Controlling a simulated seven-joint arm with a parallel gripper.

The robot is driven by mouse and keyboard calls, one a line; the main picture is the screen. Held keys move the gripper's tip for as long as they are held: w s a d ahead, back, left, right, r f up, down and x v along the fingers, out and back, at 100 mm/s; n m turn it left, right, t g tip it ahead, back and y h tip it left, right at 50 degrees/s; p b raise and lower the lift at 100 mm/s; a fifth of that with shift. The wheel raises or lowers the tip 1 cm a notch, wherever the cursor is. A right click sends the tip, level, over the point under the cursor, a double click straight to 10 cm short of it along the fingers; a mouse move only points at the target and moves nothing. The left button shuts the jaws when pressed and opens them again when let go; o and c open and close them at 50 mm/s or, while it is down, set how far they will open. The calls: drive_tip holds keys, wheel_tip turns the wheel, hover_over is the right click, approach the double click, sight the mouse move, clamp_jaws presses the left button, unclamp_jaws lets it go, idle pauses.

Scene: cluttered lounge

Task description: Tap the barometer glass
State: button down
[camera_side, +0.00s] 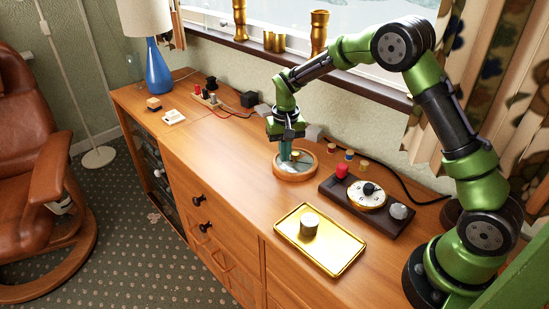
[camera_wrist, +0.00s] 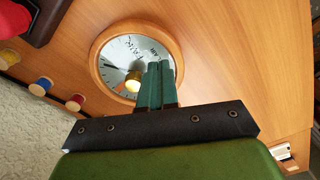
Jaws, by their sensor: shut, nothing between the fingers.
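The barometer (camera_side: 295,163) is a round dial in a wooden ring, lying face up on the wooden cabinet top. In the wrist view its pale face (camera_wrist: 122,50) shows lettering, with a brass knob (camera_wrist: 134,80) near the middle. My gripper (camera_side: 287,157) points down over the dial with its teal fingers shut and empty. In the wrist view the fingers (camera_wrist: 157,66) overlap the lower right part of the face. I cannot tell whether the tips touch the glass. The fingers hide part of the dial.
A dark board (camera_side: 385,224) with a red knob and white dial stands right of the barometer, small spools (camera_side: 349,155) behind it. A gold tray (camera_side: 335,258) with a metal cylinder (camera_side: 309,226) is in front. A blue lamp (camera_side: 158,68) stands far left.

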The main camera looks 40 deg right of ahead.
drive_tip(key=shift+f, duration=0.95)
idle(0.7)
drive_tip(key=shift+r, duration=3.55)
drive_tip(key=shift+s+a+f, duration=0.15)
drive_tip(key=shift+s+f, duration=0.05)
drive_tip(key=shift+s, duration=0.25)
drive_tip(key=shift+s+a+f, duration=0.1)
drive_tip(key=shift+s+f, duration=0.1)
drive_tip(key=shift+s, duration=0.25)
drive_tip(key=s+a+r+n+t+y, duration=0.1)
drive_tip(key=s+a+r+t, duration=0.1)
drive_tip(key=s+r, duration=0.5)
drive_tip(key=s+a+r+n+t+y, duration=0.1)
drive_tip(key=s+a+r+t, duration=0.2)
drive_tip(key=s, duration=1.3)
wheel_tip(320, 180, up, 6)
drive_tip(key=shift+a+f+t, duration=0.2)
drive_tip(key=shift+t, duration=0.9)
